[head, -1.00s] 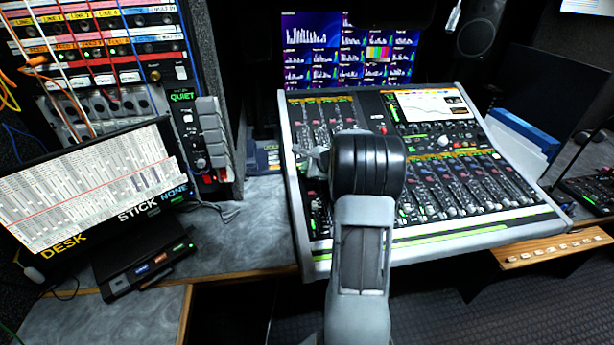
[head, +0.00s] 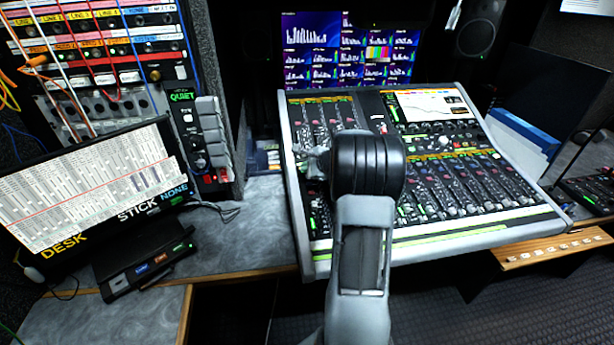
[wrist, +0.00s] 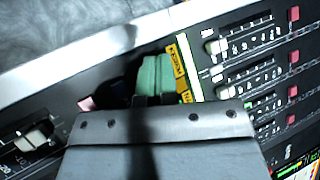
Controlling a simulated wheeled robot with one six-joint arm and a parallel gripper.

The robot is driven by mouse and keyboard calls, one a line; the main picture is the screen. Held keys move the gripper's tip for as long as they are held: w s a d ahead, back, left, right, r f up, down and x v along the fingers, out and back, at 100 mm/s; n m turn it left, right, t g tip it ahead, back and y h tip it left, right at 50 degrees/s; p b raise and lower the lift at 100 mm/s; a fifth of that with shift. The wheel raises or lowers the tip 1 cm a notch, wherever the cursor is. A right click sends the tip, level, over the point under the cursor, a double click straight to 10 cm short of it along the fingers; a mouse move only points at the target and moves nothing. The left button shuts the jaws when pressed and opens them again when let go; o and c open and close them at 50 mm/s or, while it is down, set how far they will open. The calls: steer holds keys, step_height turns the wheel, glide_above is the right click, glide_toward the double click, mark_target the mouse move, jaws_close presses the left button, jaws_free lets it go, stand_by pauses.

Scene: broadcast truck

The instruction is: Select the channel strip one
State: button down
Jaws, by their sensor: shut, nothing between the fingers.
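The mixing console (head: 440,238) stands in the middle of the head view, with rows of channel strips on its sloped face. My gripper (wrist: 155,78) shows in the wrist view as two green fingertips shut together, over the console's left part and beside a yellow label strip. In the head view my arm hides most of the gripper and the console area behind it. The wrist view also shows channel faders (wrist: 217,46) with red buttons (wrist: 293,14) to the right of the fingertips. I cannot read which strip is number one or tell whether the fingertips touch the panel.
A tilted screen (head: 90,190) and a small dark box (head: 145,268) stand on the left desk. A patch rack (head: 100,60) rises behind them. Monitors (head: 350,50) are behind the console. Blue folders (head: 520,135) stand at its right.

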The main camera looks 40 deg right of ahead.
mark_target(308, 181)
steer(key=shift+f, duration=0.15)
steer(key=shift+f+b, duration=0.25)
steer(key=shift+b, duration=0.2)
steer(key=shift+f+b, duration=0.4)
steer(key=shift+b, duration=0.05)
stand_by(0.4)
steer(key=shift+r, duration=0.1)
stand_by(0.4)
steer(key=shift+r+p, duration=0.55)
steer(key=shift+r, duration=0.2)
steer(key=r+p, duration=0.2)
steer(key=r, duration=0.1)
steer(key=r+p, duration=0.1)
steer(key=r, duration=0.1)
steer(key=shift+s+a, duration=0.15)
steer(key=shift+s, duration=0.25)
stand_by(0.6)
